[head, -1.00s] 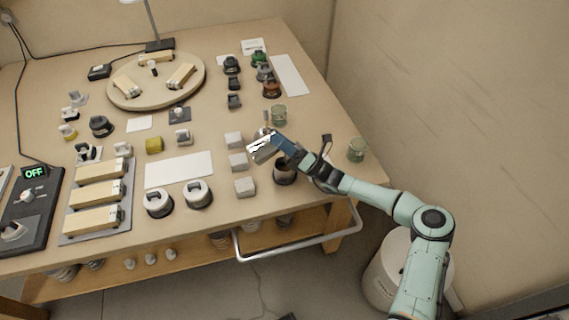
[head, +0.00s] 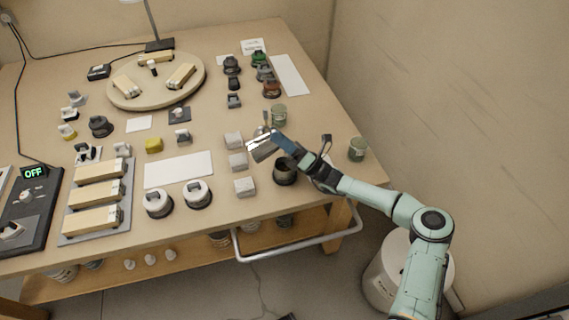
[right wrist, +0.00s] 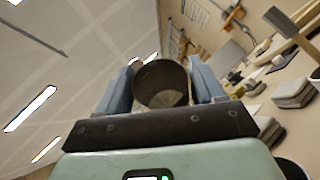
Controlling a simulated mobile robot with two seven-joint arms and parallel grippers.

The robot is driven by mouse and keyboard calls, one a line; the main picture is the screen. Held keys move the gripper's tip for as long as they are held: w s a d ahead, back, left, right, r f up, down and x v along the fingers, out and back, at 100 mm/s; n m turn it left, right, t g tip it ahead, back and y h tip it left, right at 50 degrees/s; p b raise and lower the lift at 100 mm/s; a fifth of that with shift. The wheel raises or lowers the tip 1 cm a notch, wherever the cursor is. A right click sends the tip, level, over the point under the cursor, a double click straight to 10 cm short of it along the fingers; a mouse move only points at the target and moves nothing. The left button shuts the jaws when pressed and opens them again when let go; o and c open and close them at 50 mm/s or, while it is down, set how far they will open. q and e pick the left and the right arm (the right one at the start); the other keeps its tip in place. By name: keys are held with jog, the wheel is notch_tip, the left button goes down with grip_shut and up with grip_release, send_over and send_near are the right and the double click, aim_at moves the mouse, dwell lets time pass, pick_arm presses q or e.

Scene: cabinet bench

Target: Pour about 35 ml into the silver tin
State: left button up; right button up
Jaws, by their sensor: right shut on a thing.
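My right gripper (head: 283,143), with blue fingers, is shut on a shiny silver-grey container (head: 262,151), held tilted above the bench's right side. In the right wrist view the container's round open mouth (right wrist: 161,84) shows between the fingers, with a paler patch inside. I cannot tell its contents. A dark grey open pot (head: 285,172) stands upright on the bench just below and right of the held container, apart from it. I cannot tell for sure which vessel is the silver tin. No stream of liquid shows. My left gripper is out of view.
Small grey blocks (head: 245,187) stand left of the pot. Greenish jars stand behind it (head: 279,115) and near the right edge (head: 357,149). A white sheet (head: 178,170) lies bare on the bench. A rail (head: 300,245) runs along the front edge.

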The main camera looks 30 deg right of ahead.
jog(key=shift+d+m, duration=0.1)
jog(key=shift+m, duration=0.2)
dwell(0.4)
jog(key=shift+n, duration=0.4)
jog(key=n+g+p, duration=0.1)
jog(key=f+n+g+p, duration=0.1)
jog(key=shift+a+f+g, duration=0.15)
jog(key=shift+a+g, duration=0.25)
jog(key=shift+f, duration=0.25)
